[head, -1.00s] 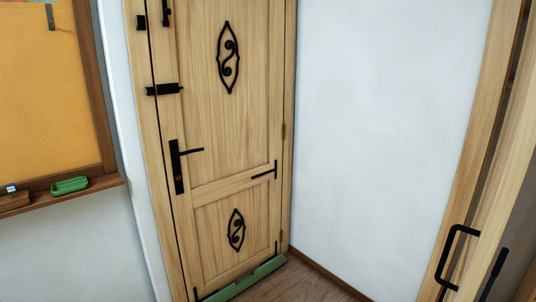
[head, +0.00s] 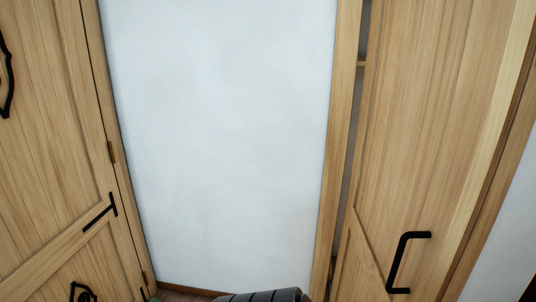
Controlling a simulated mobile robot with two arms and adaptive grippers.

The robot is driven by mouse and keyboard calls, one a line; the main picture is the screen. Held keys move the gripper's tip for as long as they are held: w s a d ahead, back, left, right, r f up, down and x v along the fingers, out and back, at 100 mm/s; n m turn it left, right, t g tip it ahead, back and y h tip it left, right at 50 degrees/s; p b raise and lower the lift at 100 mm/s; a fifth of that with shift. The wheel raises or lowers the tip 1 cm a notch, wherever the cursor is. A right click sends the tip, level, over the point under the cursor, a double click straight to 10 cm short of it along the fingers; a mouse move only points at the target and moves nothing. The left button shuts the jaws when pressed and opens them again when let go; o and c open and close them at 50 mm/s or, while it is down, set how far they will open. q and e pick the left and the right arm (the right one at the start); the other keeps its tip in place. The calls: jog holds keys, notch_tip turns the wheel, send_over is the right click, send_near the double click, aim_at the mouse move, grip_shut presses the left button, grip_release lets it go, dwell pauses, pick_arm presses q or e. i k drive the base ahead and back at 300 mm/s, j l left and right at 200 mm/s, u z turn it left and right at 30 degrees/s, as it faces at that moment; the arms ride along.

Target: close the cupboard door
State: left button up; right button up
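The cupboard door (head: 435,130) is light wood and stands on the right in the head view. A black bar handle (head: 402,262) is on its lower part. The door is ajar: a dark narrow gap with a shelf edge shows between it and the wooden cupboard frame (head: 341,130) on its left. The bottom of the door is out of view. Neither of my grippers can be made out. A dark ridged part, probably of my arm, shows at the bottom edge.
A white wall (head: 220,130) fills the middle. A wooden room door (head: 50,150) with black ironwork stands on the left. A little dark floor shows at the bottom, mostly hidden.

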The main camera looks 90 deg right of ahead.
aim_at(441, 77)
jog(key=i+l+z, duration=0.15)
jog(key=z, duration=3.45)
